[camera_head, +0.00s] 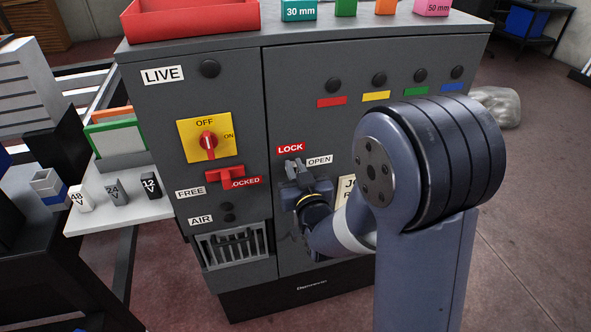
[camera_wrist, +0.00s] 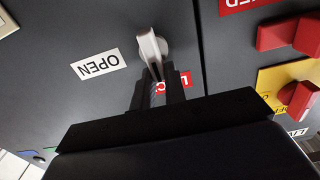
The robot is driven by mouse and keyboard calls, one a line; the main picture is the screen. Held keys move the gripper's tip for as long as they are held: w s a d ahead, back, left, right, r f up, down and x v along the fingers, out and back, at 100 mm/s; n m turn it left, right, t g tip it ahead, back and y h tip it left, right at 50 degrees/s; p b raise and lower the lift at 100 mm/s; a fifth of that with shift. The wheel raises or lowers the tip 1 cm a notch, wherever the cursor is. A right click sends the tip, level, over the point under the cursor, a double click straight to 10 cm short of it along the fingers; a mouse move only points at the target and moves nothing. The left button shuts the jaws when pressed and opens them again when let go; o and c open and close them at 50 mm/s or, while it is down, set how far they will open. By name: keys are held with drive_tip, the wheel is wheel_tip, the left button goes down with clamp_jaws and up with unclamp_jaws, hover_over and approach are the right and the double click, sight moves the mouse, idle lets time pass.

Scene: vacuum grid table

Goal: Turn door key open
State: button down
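The door key is a light grey lever on a round base, on the right door of the dark grey cabinet. It shows in the wrist view (camera_wrist: 151,46) and small in the head view (camera_head: 292,164). Its free end points toward the red LOCK label (camera_head: 290,148), which is partly hidden in the wrist view. The white OPEN label (camera_head: 319,160) is beside it. My gripper (camera_head: 294,178) is at the key. In the wrist view its dark fingers (camera_wrist: 158,88) stand close on both sides of the lever's end and look closed on it.
On the left panel are a yellow OFF/ON switch (camera_head: 206,141) and a red T-handle (camera_head: 225,176). A red tray (camera_head: 190,18) and coloured blocks stand on the cabinet top. A shelf with small voltage blocks (camera_head: 117,192) is at the left.

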drive_tip(key=shift+s+f, duration=0.1)
drive_tip(key=shift+f, duration=0.4)
drive_tip(key=shift+d+b, duration=0.1)
drive_tip(key=shift+b, duration=0.45)
drive_tip(key=shift+w+d+f+m+b, duration=0.1)
drive_tip(key=shift+d+f+m+b, duration=0.25)
drive_tip(key=shift+m+b, duration=2.65)
drive_tip(key=shift+w+d+f+m+b, duration=0.1)
drive_tip(key=shift+d+f+m+b, duration=0.15)
drive_tip(key=shift+m+b, duration=2.8)
drive_tip(key=shift+w+d+f+m+b, duration=0.1)
drive_tip(key=shift+d+f+m+b, duration=0.25)
drive_tip(key=shift+m+b, duration=2.65)
drive_tip(key=shift+a+n+b, duration=0.1)
drive_tip(key=shift+n+b, duration=0.15)
drive_tip(key=shift+b, duration=0.25)
